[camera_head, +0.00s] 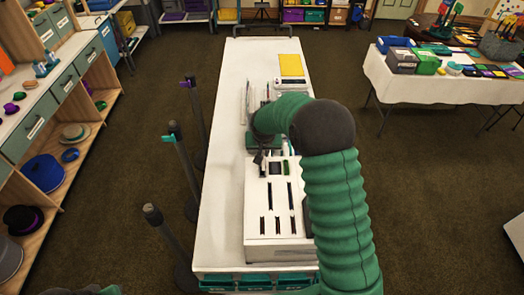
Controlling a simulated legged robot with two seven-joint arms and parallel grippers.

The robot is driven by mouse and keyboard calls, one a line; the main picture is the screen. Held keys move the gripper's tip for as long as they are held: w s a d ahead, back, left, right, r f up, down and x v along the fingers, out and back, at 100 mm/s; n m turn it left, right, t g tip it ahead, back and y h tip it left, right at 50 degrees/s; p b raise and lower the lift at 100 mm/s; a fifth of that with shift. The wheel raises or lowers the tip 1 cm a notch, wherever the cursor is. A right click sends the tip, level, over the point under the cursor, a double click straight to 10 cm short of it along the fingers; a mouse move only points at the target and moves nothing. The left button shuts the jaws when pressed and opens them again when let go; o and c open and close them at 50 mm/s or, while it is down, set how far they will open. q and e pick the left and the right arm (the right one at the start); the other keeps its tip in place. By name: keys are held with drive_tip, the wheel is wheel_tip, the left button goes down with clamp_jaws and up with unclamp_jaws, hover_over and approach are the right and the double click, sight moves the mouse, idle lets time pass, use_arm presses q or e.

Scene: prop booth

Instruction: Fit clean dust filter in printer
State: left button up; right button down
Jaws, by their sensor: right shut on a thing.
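My right arm, in a green ribbed sleeve, reaches in from the lower right over the white table (228,120). My right gripper (260,160) points down at the back left part of a white box with dark slots (254,222). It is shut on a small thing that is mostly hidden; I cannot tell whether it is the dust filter. My left gripper is not in view.
Black posts (178,160) stand along the table's left side. Shelves (75,120) are at left. The table's left strip is clear.

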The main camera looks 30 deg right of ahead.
drive_tip(key=shift+a+f, duration=0.1)
drive_tip(key=shift+a, duration=0.05)
idle(0.3)
drive_tip(key=shift+f, duration=0.15)
drive_tip(key=shift+f+b, duration=2.5)
drive_tip(key=shift+f, duration=0.3)
drive_tip(key=c, duration=1.4)
unclamp_jaws()
drive_tip(key=shift+a+r, duration=0.1)
drive_tip(key=shift+r, duration=0.05)
